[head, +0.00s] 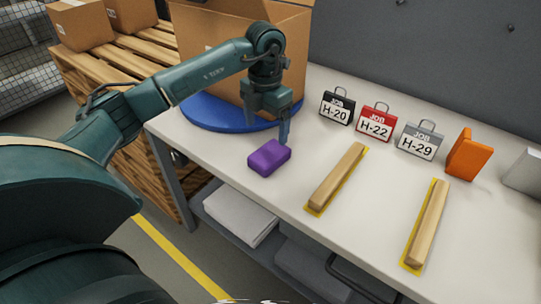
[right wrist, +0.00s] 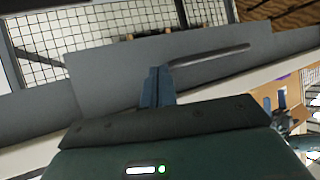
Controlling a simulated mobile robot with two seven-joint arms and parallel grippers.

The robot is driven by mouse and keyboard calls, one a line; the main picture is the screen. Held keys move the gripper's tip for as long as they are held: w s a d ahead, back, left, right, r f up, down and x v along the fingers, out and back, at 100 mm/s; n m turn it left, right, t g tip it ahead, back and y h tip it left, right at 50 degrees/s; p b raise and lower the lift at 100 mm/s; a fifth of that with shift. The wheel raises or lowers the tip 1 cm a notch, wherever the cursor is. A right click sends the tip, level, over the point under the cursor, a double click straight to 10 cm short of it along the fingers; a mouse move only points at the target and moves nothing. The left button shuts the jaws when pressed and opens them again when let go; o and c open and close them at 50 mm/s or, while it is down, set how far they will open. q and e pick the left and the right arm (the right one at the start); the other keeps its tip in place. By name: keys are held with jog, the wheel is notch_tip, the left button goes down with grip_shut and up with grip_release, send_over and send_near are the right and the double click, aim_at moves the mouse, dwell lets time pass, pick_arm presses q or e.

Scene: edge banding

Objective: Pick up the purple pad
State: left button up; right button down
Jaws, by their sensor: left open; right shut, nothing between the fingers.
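The purple pad (head: 269,157) lies on the white table near its left front edge in the head view. My left gripper (head: 285,136) points down just behind and to the right of the pad, its fingers open and not around it. From this angle I cannot tell how high the fingertips are above the table. My right gripper shows in the right wrist view (right wrist: 157,88), its fingers shut together with nothing between them, away from the pad.
A cardboard box (head: 215,60) stands on a blue round base (head: 205,115) behind the left gripper. Two wooden strips (head: 338,176) lie on yellow-marked spots to the right. Job tags (head: 376,122) and an orange block (head: 468,156) stand along the back. Bare tabletop surrounds the pad's front.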

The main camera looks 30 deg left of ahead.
aim_at(269, 152)
pick_arm(q)
notch_tip(269, 152, down, 3)
jog(key=shift+f, duration=0.15)
jog(key=shift+d+f+p, duration=0.25)
jog(key=shift+f+p, duration=0.05)
jog(key=shift+f, duration=1.05)
jog(key=shift+d+f+p, duration=0.2)
jog(key=shift+f+p, duration=0.05)
jog(key=shift+f, duration=1.1)
jog(key=shift+c, duration=0.5)
jog(key=c, duration=1)
jog(key=shift+o, duration=0.2)
jog(key=shift+r, duration=0.1)
notch_tip(269, 152, up, 10)
jog(key=shift+b, duration=0.45)
